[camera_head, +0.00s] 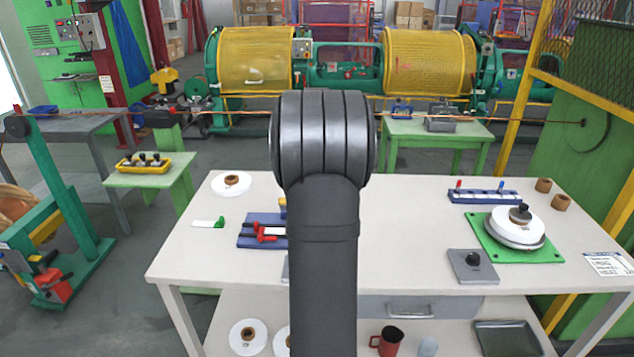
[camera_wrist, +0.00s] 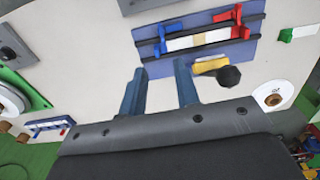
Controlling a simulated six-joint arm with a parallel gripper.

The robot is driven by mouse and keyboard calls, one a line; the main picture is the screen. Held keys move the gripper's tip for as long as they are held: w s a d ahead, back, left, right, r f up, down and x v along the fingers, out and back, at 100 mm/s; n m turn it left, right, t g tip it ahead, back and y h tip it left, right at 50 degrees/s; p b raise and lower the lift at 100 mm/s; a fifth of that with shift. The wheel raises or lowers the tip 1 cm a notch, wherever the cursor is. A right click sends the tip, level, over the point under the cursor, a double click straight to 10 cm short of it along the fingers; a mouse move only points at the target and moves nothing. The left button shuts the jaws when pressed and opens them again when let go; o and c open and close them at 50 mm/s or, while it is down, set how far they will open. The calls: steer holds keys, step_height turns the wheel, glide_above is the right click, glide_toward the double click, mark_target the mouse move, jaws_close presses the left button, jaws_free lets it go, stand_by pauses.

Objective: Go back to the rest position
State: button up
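My arm stands upright in the middle of the head view and hides my gripper there. In the wrist view my gripper (camera_wrist: 160,84) has its two blue-grey fingers apart, with only bare white table showing between them. The gripper is above the white table (camera_head: 400,215). A blue fixture (camera_wrist: 148,46) with red and blue clamps and a white strip in it lies just beyond the fingers. It also shows in the head view (camera_head: 250,243), partly behind my arm. A yellow piece with a black knob (camera_wrist: 229,76) is beside the right finger, apart from it.
A white reel (camera_head: 231,184) and a green-handled tool (camera_head: 219,222) are on the table's left. A green plate (camera_head: 552,255) with a white reel (camera_head: 517,230), a grey block (camera_head: 472,268) and a blue rack (camera_head: 484,196) are on its right. The table middle right is clear.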

step_height(320, 180, down, 18)
steer(key=shift+r, duration=0.25)
stand_by(0.5)
steer(key=shift+r, duration=0.1)
steer(key=shift+m, duration=0.7)
step_height(320, 180, up, 17)
steer(key=w+f+g, duration=0.4)
steer(key=w+f, duration=0.1)
steer(key=w, duration=0.1)
steer(key=shift+d+f+y, duration=0.3)
steer(key=shift+f, duration=0.1)
stand_by(1.9)
